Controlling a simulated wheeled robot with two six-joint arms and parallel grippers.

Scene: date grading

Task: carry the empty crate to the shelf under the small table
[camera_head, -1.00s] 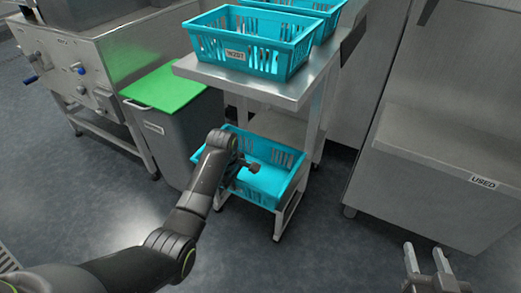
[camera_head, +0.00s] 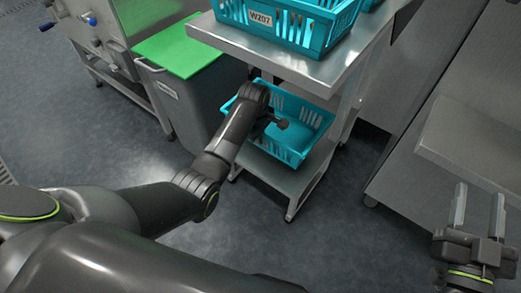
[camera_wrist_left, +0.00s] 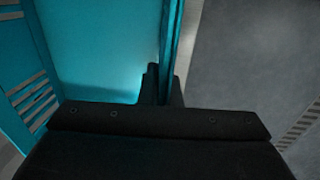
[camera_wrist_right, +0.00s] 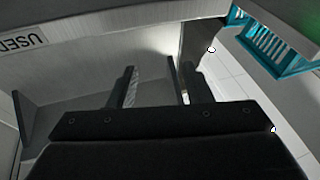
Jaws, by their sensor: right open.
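The empty teal crate (camera_head: 318,120) is at the lower shelf (camera_head: 285,178) of the small table (camera_head: 285,70), under its top. A bare strip of the shelf shows in front of the crate. I cannot tell whether the crate rests fully on the shelf. My left gripper (camera_head: 277,124) is at the crate's near side. In the left wrist view, its fingers (camera_wrist_left: 162,88) are shut around the crate's wall (camera_wrist_left: 165,35), with the plain interior to the left. My right gripper (camera_head: 478,210) is open and empty at the right; it also shows in the right wrist view (camera_wrist_right: 152,88).
Another teal crate labelled W207 (camera_head: 262,18) stands on the table top. A grey bin with a green lid (camera_head: 180,45) stands left of the table. A steel bench (camera_head: 475,150) is at the right. The floor (camera_head: 330,230) in front is clear.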

